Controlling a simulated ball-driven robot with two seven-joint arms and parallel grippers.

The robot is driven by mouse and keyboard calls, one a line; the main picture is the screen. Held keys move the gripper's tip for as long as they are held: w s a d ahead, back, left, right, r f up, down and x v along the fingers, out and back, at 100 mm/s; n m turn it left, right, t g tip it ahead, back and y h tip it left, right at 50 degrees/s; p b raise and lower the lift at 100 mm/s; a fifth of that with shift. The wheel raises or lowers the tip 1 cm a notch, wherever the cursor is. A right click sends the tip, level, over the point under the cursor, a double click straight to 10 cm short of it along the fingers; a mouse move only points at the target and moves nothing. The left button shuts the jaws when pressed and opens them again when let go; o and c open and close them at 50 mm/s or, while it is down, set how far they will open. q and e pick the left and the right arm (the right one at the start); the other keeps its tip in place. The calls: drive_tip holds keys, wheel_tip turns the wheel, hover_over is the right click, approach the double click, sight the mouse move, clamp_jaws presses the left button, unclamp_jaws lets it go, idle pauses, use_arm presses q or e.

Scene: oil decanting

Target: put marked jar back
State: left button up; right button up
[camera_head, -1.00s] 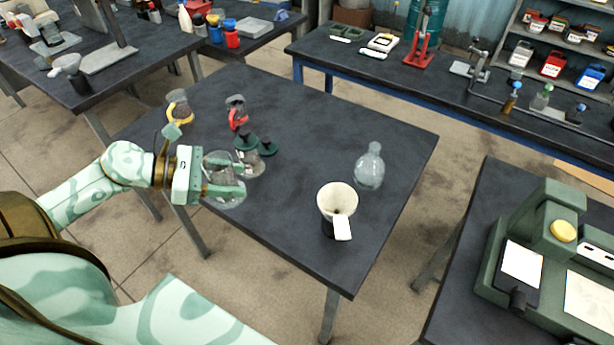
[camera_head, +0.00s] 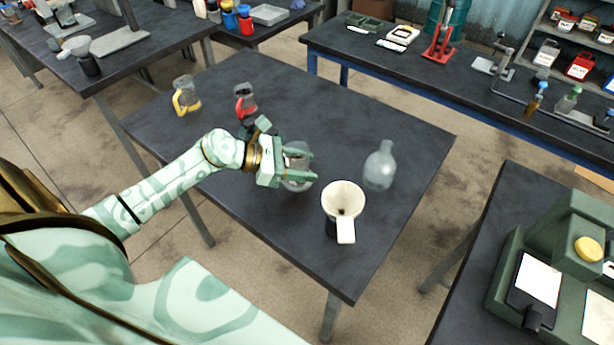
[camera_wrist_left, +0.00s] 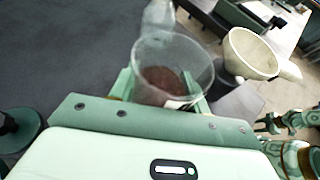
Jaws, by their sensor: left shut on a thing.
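My left gripper (camera_head: 309,168) is shut on a clear glass jar (camera_head: 296,186). It holds the jar over the middle of the near table, left of the cream funnel. In the left wrist view the jar (camera_wrist_left: 172,75) has a wide open mouth, dark reddish-brown stuff at its bottom and a pale patch low on its side. I cannot tell whether its base touches the table. A mottled green arm end with fingers, seemingly my right gripper (camera_wrist_left: 275,123), shows small at the right of the wrist view; its opening is unclear.
The cream funnel (camera_head: 344,197) stands on a dark base. A clear bottle (camera_head: 380,168) stands behind it to the right. A yellow-handled jug (camera_head: 186,96) and a red-handled jug (camera_head: 245,100) stand at the back left. A dark green lidded thing (camera_wrist_left: 17,133) is partly hidden.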

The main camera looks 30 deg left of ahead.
use_arm(q)
drive_tip(key=shift+w+d+f, duration=0.1)
drive_tip(key=shift+w+f, duration=0.1)
drive_tip(key=shift+f, duration=0.05)
drive_tip(key=f, duration=0.3)
drive_tip(key=shift+w+d+f+b, duration=0.2)
drive_tip(key=shift+w+b, duration=0.1)
drive_tip(key=shift+b, duration=0.05)
drive_tip(key=shift+f, duration=0.15)
drive_tip(key=shift+f, duration=0.2)
drive_tip(key=o, duration=1.1)
drive_tip(key=shift+r, duration=0.1)
